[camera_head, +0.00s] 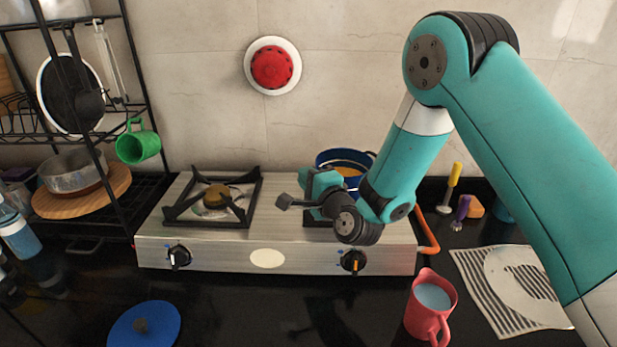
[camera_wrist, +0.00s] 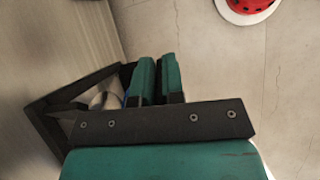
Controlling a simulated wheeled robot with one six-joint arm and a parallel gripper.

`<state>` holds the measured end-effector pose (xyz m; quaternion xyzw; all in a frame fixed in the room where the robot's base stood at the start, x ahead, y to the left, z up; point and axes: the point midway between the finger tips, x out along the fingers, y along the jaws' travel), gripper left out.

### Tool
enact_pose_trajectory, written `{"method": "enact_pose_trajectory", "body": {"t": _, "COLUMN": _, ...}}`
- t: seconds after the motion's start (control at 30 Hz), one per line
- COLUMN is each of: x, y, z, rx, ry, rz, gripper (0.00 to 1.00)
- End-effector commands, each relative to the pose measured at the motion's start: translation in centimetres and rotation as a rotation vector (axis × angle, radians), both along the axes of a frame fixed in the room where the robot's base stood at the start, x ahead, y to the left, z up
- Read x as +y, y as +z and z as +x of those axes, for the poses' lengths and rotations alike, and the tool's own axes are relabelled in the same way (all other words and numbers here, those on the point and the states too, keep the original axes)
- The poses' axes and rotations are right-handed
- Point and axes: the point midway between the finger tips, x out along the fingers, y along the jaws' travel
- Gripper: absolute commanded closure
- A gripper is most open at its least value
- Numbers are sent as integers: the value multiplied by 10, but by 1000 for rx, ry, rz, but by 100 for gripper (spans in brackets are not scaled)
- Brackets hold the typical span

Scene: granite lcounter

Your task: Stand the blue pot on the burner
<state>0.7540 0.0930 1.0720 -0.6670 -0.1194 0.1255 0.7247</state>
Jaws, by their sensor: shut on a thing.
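The blue pot (camera_head: 326,157) is at the right burner of the stove, at the back, with a brownish-yellow inside. My gripper (camera_head: 322,182) is in front of it and hides its lower part. I cannot see whether the pot's base touches the grate. In the wrist view, my gripper's two teal fingers (camera_wrist: 158,78) are closed in on a thin part that is mostly hidden. The right burner (camera_head: 312,218) is largely covered by my arm; a dark grate (camera_wrist: 45,112) shows left of the fingers in the wrist view.
The left burner (camera_head: 213,198) is empty. A blue lid (camera_head: 145,326) lies on the counter at front left. A red mug (camera_head: 430,310) stands at front right, near a striped cloth (camera_head: 490,290). A rack with a green mug (camera_head: 138,146) is at left. A red wall alarm (camera_head: 272,67) hangs above.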

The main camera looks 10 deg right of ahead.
Motion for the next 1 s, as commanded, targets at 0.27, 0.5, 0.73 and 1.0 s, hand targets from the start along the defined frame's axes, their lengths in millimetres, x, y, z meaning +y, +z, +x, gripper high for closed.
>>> {"method": "enact_pose_trajectory", "body": {"t": 0.27, "x": 0, "y": -2, "z": 0, "rx": -2, "ry": -1, "rz": 0, "gripper": 100}}
{"method": "enact_pose_trajectory", "body": {"t": 0.5, "x": 0, "y": -7, "z": 0, "rx": -2, "ry": -1, "rz": 0, "gripper": 100}}
{"method": "enact_pose_trajectory", "body": {"t": 0.73, "x": 0, "y": -11, "z": 0, "rx": -2, "ry": -1, "rz": 0, "gripper": 100}}
{"method": "enact_pose_trajectory", "body": {"t": 1.0, "x": 0, "y": -11, "z": 0, "rx": -1, "ry": 0, "rz": -1, "gripper": 61}}
